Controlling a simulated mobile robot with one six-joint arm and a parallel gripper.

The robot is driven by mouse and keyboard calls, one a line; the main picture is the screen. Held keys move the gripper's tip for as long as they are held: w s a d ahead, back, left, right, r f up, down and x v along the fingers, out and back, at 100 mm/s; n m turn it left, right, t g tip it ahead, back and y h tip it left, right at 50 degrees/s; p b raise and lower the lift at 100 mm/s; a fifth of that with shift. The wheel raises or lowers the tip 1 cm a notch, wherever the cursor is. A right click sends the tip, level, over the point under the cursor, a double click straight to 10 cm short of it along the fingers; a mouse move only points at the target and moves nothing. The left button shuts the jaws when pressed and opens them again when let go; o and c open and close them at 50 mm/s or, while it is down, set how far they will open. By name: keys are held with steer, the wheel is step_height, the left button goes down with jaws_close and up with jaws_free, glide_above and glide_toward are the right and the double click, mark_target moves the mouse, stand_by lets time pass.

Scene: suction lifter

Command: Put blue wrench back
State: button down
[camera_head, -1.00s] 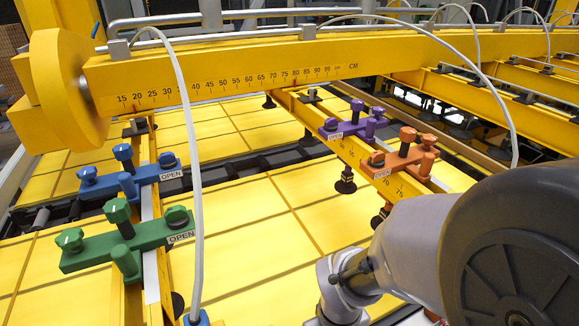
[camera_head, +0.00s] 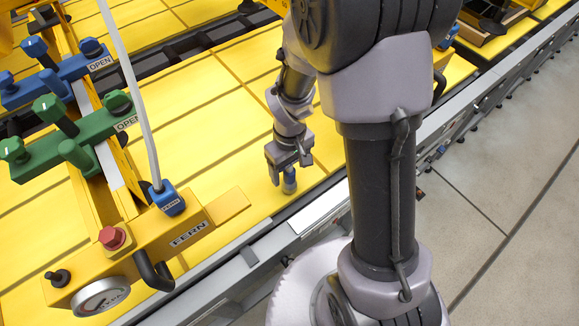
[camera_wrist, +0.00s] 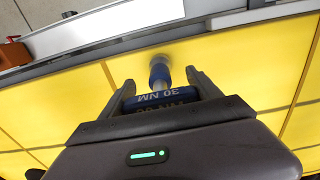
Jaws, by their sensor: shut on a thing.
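The blue wrench (camera_wrist: 160,98) is between the fingers of my gripper (camera_wrist: 161,78) in the wrist view. It carries white "30 NM" lettering, with a grey shaft and a rounded blue end pointing away from my gripper. In the head view my gripper (camera_head: 287,157) points down above the yellow panels, near their front edge, and the wrench's blue end (camera_head: 289,181) shows below it. My gripper is shut on the wrench. Part of the wrench is hidden by the fingers, and I cannot tell whether its end touches the panel.
A grey rail (camera_head: 320,205) edges the panels.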

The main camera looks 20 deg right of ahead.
steer(key=shift+f, duration=0.25)
steer(key=shift+c, duration=0.7)
jaws_free()
steer(key=shift+r, duration=0.1)
steer(key=shift+r, duration=0.1)
step_height(320, 180, up, 12)
steer(key=p, duration=0.3)
steer(key=shift+r, duration=0.1)
steer(key=s+a+r+m+t+y, duration=0.1)
steer(key=s+a+r+m+t, duration=0.1)
steer(key=s+r, duration=0.4)
steer(key=s+a+r+m+t+y, duration=0.1)
steer(key=s+a+r+m+t, duration=0.1)
steer(key=s+r+m, duration=0.4)
step_height(320, 180, up, 4)
steer(key=shift+s+t, duration=0.35)
steer(key=shift+t, duration=0.55)
